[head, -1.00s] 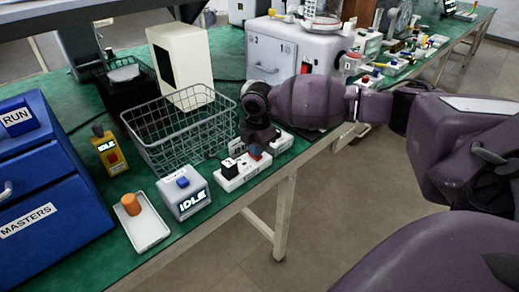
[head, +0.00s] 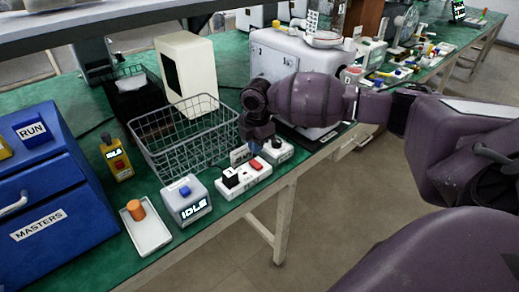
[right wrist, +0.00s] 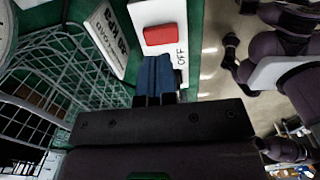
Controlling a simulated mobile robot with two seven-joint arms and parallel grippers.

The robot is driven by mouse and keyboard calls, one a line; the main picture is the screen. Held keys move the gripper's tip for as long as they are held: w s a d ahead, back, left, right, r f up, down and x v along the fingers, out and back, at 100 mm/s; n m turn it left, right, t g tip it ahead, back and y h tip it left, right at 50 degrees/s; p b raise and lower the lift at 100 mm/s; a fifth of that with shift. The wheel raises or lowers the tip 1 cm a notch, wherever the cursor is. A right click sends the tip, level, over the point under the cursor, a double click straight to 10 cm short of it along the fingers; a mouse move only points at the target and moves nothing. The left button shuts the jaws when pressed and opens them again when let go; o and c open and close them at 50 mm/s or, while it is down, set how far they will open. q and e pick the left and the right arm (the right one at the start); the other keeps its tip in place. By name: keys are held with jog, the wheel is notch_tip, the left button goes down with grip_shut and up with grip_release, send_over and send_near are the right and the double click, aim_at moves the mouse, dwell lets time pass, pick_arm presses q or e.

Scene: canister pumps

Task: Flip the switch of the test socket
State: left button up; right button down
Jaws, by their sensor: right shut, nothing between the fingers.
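The test socket (head: 233,190) is a white strip at the bench's front edge with a black plug (head: 230,177) in its left part. Its red switch (head: 256,166) is on the right part. In the right wrist view the red switch (right wrist: 162,35) lies on the white socket face beside the printed word OFF. My right gripper (head: 254,149) is shut and empty, pointing down just behind the switch. Its blue fingertips (right wrist: 158,62) appear close to the switch, with a small gap in the picture. I cannot tell its height above the socket. My left gripper is out of view.
A wire basket (head: 185,140) stands behind and left of the socket. A grey box reading IDLE (head: 187,203) is left of it, beside a white tray (head: 150,235). A small white unit (head: 277,150) sits close on the right. A label plate (right wrist: 108,38) stands beside the socket.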

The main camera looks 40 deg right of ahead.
pick_arm(q)
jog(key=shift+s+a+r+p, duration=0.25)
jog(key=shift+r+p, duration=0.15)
jog(key=shift+p, duration=0.25)
pick_arm(e)
notch_tip(320, 180, up, 9)
jog(key=shift+s, duration=0.1)
notch_tip(320, 180, up, 5)
jog(key=a+p, duration=0.1)
jog(key=p, duration=0.3)
send_near(253, 161)
notch_tip(253, 161, down, 7)
jog(key=shift+r+b, duration=0.1)
jog(key=shift+b, duration=0.55)
jog(key=shift+f, duration=0.35)
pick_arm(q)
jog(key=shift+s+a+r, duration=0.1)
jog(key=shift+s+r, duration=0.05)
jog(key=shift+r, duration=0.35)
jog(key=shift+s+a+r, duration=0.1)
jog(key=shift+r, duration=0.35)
